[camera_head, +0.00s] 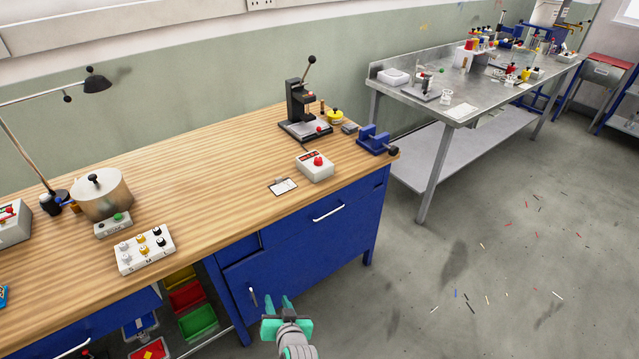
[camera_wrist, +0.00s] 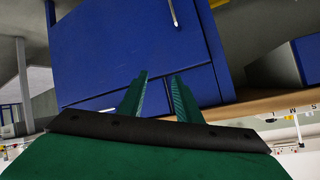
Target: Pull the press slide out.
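The black press (camera_head: 294,104) stands upright on the wooden bench near its back right, with a raised lever ending in a black ball. My gripper (camera_head: 278,303) is low in front of the bench, well below and away from the press. In the wrist view my gripper (camera_wrist: 160,92) shows two green fingers apart with nothing between them. The press is not seen in the wrist view.
The wooden bench (camera_head: 215,173) has blue cabinets (camera_head: 300,255) below, facing my gripper. A red-button box (camera_head: 314,166), a yellow-topped item (camera_head: 335,117) and a blue vise (camera_head: 374,140) are near the press. A steel table (camera_head: 460,108) stands to the right.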

